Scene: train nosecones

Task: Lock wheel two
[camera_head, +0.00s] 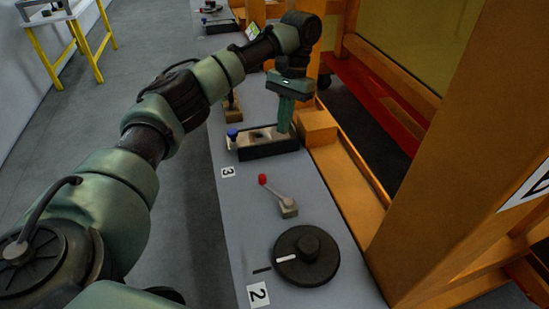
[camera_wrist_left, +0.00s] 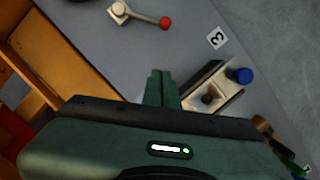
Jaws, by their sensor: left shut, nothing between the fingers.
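A black round wheel (camera_head: 318,268) with a white mark on its left side lies on the grey bench beside the label 2 (camera_head: 259,294). A lever with a red ball (camera_head: 277,192) on a small pale base stands just beyond the wheel; it also shows in the left wrist view (camera_wrist_left: 145,17). My left gripper (camera_head: 284,127) is shut and empty, pointing down beside the black block with the blue knob near label 3. Its shut fingers show in the left wrist view (camera_wrist_left: 161,80). My right gripper is not in view.
The black block (camera_head: 262,153) with a blue knob sits near label 3 (camera_head: 228,172). An orange box (camera_head: 317,128) stands at its right. An orange frame (camera_head: 470,130) bounds the bench on the right. Bare bench lies around the lever.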

